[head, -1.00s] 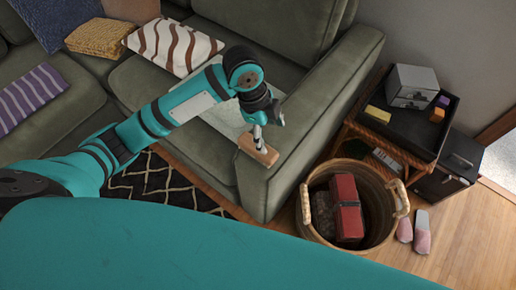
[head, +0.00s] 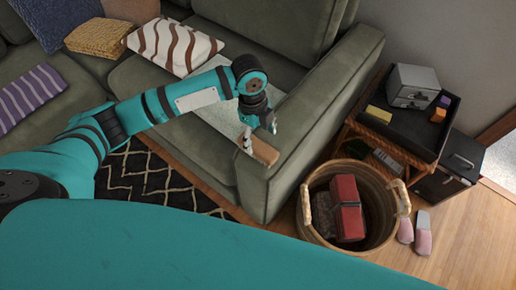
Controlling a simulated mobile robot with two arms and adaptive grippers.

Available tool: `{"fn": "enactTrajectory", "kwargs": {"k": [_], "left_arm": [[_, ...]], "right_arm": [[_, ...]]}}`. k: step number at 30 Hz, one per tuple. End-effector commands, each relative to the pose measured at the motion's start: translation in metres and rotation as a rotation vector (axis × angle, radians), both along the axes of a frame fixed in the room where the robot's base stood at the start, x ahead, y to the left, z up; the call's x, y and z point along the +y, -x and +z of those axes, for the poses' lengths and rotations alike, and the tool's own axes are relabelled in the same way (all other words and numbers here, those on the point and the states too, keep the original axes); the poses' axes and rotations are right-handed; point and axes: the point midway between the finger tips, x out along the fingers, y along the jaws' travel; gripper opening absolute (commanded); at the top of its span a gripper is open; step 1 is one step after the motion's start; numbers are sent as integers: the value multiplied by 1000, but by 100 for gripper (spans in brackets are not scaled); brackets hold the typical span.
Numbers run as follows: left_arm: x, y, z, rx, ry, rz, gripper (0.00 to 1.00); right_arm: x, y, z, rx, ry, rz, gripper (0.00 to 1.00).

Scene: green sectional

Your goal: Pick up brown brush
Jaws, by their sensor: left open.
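The brown brush (head: 265,153) is a small wooden block shape at the front of the sofa's right end, beside the green armrest. Its left part is hidden behind my gripper. My left gripper (head: 246,146) points down over the left end of the brush and is open. I cannot tell whether its fingers touch the brush or straddle it. My right gripper is out of view.
The sofa armrest (head: 315,110) rises just right of the brush. A wicker basket (head: 308,222) holding red and dark items stands on the floor at right. A side table with a black tray (head: 405,130) is behind it. Pink slippers (head: 423,240) lie beside the basket.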

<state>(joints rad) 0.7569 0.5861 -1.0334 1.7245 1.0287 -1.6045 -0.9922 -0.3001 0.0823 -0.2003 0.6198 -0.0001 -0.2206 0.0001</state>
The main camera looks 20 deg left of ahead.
Motion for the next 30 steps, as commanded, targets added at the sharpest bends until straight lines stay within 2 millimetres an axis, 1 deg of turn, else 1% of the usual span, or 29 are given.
{"fn": "enactTrajectory", "kwargs": {"k": [5, 12, 15, 23, 26, 30], "left_arm": [[0, 1, -12, 1, 0, 1, 70], [2, 3, -47, 2, -1, 1, 70], [1, 3, -56, 0, 0, 0, 70], [0, 3, -58, -1, -1, -1, 70], [0, 3, -58, -1, -1, -1, 58], [0, 3, -58, -1, -1, -1, 40]], "right_arm": [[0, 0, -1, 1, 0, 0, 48], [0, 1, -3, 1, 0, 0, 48], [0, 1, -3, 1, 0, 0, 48], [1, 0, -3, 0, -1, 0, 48], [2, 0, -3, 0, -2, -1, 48], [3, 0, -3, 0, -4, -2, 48]]}}
